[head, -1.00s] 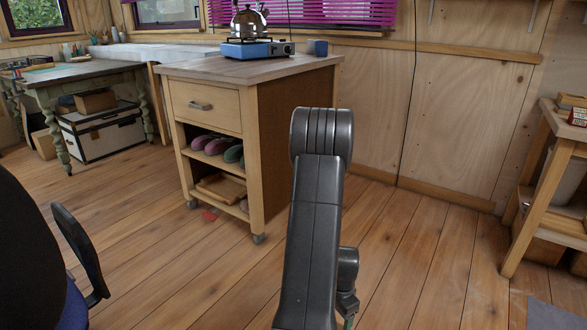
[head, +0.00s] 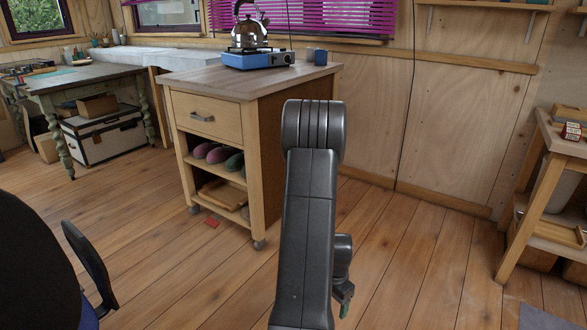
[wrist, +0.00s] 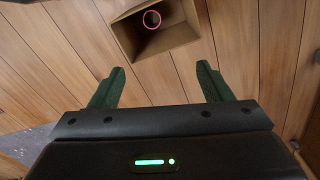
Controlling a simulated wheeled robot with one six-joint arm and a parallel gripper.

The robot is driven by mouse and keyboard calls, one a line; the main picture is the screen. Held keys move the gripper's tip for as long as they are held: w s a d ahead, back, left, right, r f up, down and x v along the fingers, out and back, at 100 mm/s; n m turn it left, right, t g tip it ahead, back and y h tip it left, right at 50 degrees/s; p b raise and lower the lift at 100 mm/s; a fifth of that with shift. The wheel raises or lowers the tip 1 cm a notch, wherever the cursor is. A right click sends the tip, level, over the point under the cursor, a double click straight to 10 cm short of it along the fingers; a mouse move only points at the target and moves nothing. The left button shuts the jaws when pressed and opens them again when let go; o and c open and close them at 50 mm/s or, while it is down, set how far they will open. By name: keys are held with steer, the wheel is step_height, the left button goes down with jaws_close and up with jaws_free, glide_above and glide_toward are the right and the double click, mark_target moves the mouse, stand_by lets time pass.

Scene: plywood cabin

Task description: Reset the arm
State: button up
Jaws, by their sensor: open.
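My arm (head: 311,215) stands folded in the middle of the head view, in front of the wooden cart. Part of my gripper (head: 344,308) shows as a small green tip low beside the arm. In the wrist view, the two green fingers of my gripper (wrist: 160,84) are spread wide apart with nothing between them. Below them are floorboards.
A brown open box (wrist: 157,34) with a pink ring (wrist: 152,19) shows beyond the fingers. The wooden cart (head: 217,150) carries a kettle (head: 249,32) on a blue stove. A black chair (head: 88,262) is at left, a wooden stand (head: 527,205) at right.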

steer(key=w+a+r+n+p, duration=0.3)
steer(key=r+p, duration=0.5)
steer(key=r, duration=0.3)
steer(key=w+a+r+n+p, duration=0.3)
steer(key=r+p, duration=0.6)
steer(key=r, duration=0.3)
steer(key=w+a+r+n+p, duration=0.3)
steer(key=r+p, duration=0.6)
steer(key=r, duration=0.3)
steer(key=shift+a+r+n, duration=0.2)
steer(key=shift+a+n, duration=0.4)
steer(key=shift+a, duration=0.4)
